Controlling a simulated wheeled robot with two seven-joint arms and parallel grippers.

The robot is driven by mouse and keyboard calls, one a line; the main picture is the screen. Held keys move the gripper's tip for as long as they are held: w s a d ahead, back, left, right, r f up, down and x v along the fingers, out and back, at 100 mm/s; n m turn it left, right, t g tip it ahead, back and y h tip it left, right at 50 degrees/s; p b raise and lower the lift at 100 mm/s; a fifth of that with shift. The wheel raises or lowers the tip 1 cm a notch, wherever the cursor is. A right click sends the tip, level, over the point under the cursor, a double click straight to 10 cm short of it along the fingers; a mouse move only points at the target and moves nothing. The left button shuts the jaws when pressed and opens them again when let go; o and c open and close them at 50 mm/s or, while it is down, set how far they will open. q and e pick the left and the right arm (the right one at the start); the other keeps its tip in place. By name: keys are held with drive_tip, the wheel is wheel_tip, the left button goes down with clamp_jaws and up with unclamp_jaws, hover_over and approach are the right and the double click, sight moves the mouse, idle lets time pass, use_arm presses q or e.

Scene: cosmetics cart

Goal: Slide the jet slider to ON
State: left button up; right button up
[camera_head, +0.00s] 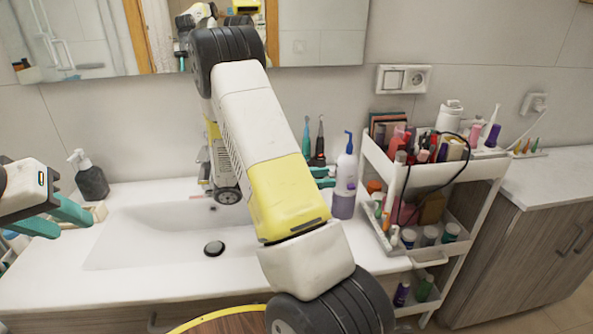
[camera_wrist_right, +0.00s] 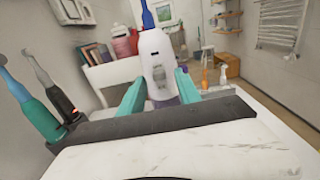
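The jet slider appears as a small greyish part (camera_wrist_right: 159,82) low on the front of a white oral irrigator with a blue nozzle; its setting is too small to read. The irrigator (camera_head: 346,172) stands upright on the counter beside the cart, its lower part purple; it also shows in the right wrist view (camera_wrist_right: 156,50). My right gripper (camera_wrist_right: 160,88) is open, its teal fingers on either side of the irrigator's lower front; I cannot tell whether they touch it. In the head view its fingers (camera_head: 324,177) reach the irrigator's left side. My left gripper (camera_head: 62,219) is open at the far left.
Two electric toothbrushes (camera_head: 306,138) (camera_head: 320,140) stand left of the irrigator. The cosmetics cart (camera_head: 478,168) stands close on its right, full of bottles. The sink (camera_head: 160,235) lies left of my right arm. A dark soap dispenser (camera_head: 91,180) stands at the left.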

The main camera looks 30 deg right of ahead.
clamp_jaws()
idle(1.4)
